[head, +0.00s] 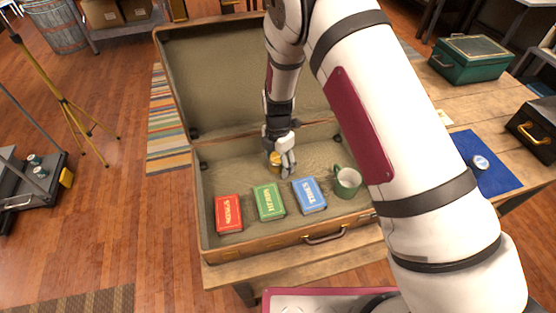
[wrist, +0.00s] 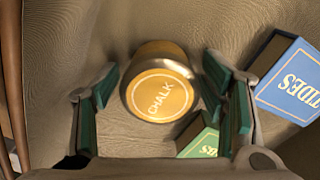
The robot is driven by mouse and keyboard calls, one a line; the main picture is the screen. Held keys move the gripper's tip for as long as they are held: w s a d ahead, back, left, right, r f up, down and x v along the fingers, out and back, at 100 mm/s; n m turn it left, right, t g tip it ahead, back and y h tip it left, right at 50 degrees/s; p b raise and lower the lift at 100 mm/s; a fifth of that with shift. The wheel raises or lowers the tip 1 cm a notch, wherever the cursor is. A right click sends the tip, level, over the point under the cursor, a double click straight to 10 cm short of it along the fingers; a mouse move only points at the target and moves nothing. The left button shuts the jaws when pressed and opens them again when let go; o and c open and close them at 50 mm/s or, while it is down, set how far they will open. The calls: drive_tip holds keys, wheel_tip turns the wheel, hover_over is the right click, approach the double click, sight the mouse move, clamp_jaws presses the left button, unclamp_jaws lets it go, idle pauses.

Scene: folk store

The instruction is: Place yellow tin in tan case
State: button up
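The yellow tin (head: 274,158), labelled CHALK on its round lid, is inside the open tan case (head: 222,243), near the back of its floor. My gripper (head: 283,166) is lowered into the case at the tin. In the wrist view the tin (wrist: 160,95) lies between the green-padded fingers of my gripper (wrist: 162,90), with a small gap showing on each side. The fingers look open and not closed on it. Whether the tin's base touches the case floor is hard to tell.
Red (head: 228,214), green (head: 268,202) and blue (head: 309,195) books lie along the case's front, with a green mug (head: 347,181) at right. The raised lid (head: 225,75) stands behind. A blue cloth (head: 486,166) with a small tin and a green box (head: 470,58) are farther right.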

wheel_tip(320, 180, up, 11)
drive_tip(key=shift+r+b, duration=0.15)
drive_tip(key=shift+b, duration=0.45)
drive_tip(key=shift+r, duration=0.85)
wheel_tip(320, 180, up, 11)
drive_tip(key=m+t, duration=0.1)
drive_tip(key=m, duration=0.5)
hover_over(278, 157)
drive_tip(key=s+d, duration=0.2)
drive_tip(key=d, duration=0.4)
drive_tip(key=s+d+r+m+t, duration=0.2)
drive_tip(key=s+d+r+m, duration=0.45)
drive_tip(key=r, duration=0.35)
drive_tip(key=s+d+r+m+t, duration=0.1)
drive_tip(key=s+d+r+m, duration=0.2)
drive_tip(key=s+m, duration=0.4)
drive_tip(key=s+d+r+m+t, duration=0.1)
drive_tip(key=s+d+r+m, duration=0.2)
drive_tip(key=s+m, duration=0.4)
drive_tip(key=s+d, duration=0.1)
drive_tip(key=s, duration=0.2)
drive_tip(key=shift+d, duration=0.3)
drive_tip(key=shift+s+r, duration=0.1)
